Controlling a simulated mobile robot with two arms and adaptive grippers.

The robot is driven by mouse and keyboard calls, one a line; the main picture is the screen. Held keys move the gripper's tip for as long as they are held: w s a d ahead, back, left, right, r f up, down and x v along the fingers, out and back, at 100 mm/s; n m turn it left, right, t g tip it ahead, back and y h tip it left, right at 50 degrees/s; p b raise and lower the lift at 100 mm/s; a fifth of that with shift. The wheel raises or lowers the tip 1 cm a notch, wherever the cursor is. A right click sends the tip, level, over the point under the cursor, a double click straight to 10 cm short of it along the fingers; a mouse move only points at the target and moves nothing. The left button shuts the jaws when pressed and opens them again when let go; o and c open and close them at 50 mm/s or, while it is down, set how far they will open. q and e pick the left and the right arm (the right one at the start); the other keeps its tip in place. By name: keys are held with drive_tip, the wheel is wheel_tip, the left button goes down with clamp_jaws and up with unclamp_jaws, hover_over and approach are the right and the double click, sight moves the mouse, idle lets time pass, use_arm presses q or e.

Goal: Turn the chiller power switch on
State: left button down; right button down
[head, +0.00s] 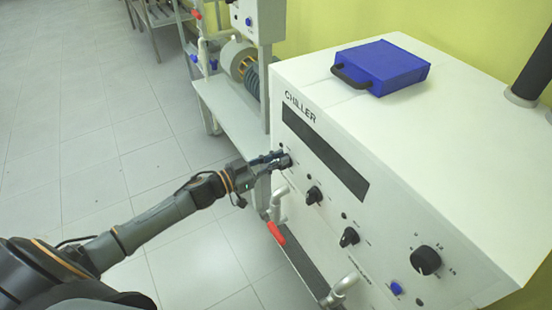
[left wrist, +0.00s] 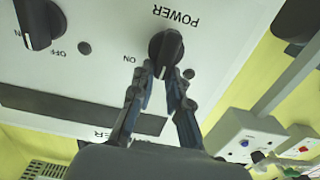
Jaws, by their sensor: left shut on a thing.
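The chiller (head: 430,180) is a white box with a sloped front panel on the right of the head view. Its power switch is a black round knob (left wrist: 166,45) under the printed word POWER, shown upside down in the left wrist view. An ON label is beside it; I cannot tell its exact setting. My left gripper (left wrist: 165,76) is shut on this knob, with its fingertips on the knob's grip. In the head view the left gripper (head: 284,160) reaches the panel's left end and mostly hides the knob. My right gripper is not in view.
Other black knobs (head: 314,195) (head: 348,237) sit further along the panel, below a dark display (head: 325,152). A blue case (head: 381,66) lies on top. A red-handled valve (head: 276,233) and pipes stick out below the panel. Open floor (head: 90,130) lies left.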

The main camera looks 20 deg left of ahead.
use_arm(q)
drive_tip(key=shift+d+r+m, duration=0.1)
drive_tip(key=shift+r+m, duration=0.1)
drive_tip(key=shift+m, duration=0.2)
drive_tip(key=shift+d+m, duration=0.1)
drive_tip(key=shift+m, duration=0.2)
drive_tip(key=shift+s+d+m+p, duration=0.15)
drive_tip(key=shift+m+p, duration=0.3)
drive_tip(key=shift+m, duration=0.35)
drive_tip(key=m, duration=0.2)
drive_tip(key=shift+s+d+f+m, duration=0.1)
drive_tip(key=shift+d+f+m, duration=0.1)
drive_tip(key=shift+m, duration=0.2)
drive_tip(key=shift+d+m, duration=0.15)
drive_tip(key=shift+m, duration=0.75)
drive_tip(key=m, duration=0.2)
drive_tip(key=shift+s+d+f+m, duration=0.15)
drive_tip(key=shift+f+m, duration=0.05)
drive_tip(key=shift+m, duration=0.2)
drive_tip(key=shift+d+f+m, duration=0.1)
drive_tip(key=shift+m, duration=0.6)
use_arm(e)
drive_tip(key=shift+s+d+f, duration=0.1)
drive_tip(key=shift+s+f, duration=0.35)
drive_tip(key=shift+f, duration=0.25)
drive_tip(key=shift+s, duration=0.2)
